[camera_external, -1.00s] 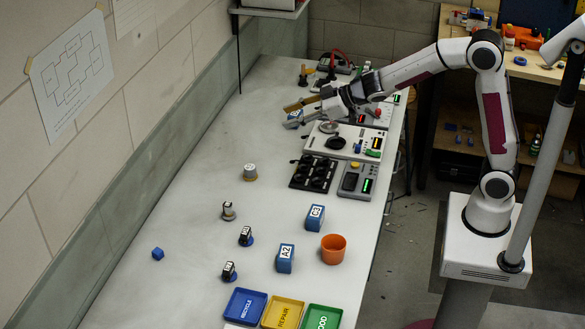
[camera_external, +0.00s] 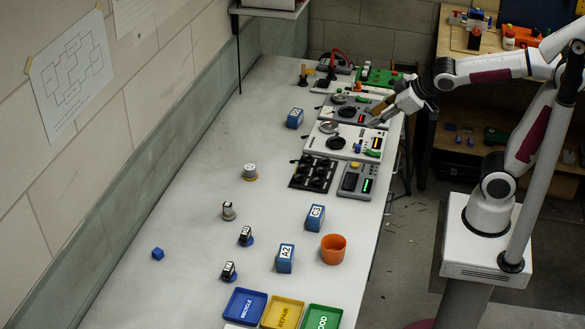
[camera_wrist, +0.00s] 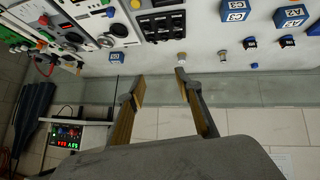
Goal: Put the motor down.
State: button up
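A blue box-shaped motor (camera_external: 294,118) with a pale label sits on the bench, left of the row of instrument panels, in the external view. My gripper (camera_external: 378,112) is to the right of it, apart from it, above the panels near the bench's right edge. In the wrist view my gripper (camera_wrist: 161,77) has its two fingers spread with nothing between them. Two similar blue motors, C3 (camera_external: 315,217) and A2 (camera_external: 285,258), stand further forward on the bench. They also show at the top of the wrist view.
An orange cup (camera_external: 333,249) stands beside the motors. A blue tray (camera_external: 245,305), a yellow tray (camera_external: 283,313) and a green tray (camera_external: 322,318) are in front. The bench's left side is largely clear.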

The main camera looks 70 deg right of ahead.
jog(key=s+a+f+g+y, duration=0.1)
jog(key=s+a+f, duration=0.1)
jog(key=s, duration=0.6)
jog(key=s+a+f+g+y, duration=0.1)
jog(key=s+a+f+g, duration=0.1)
jog(key=s, duration=0.6)
jog(key=shift+s+a+f, duration=0.3)
jog(key=shift+a, duration=0.4)
dwell(5.7)
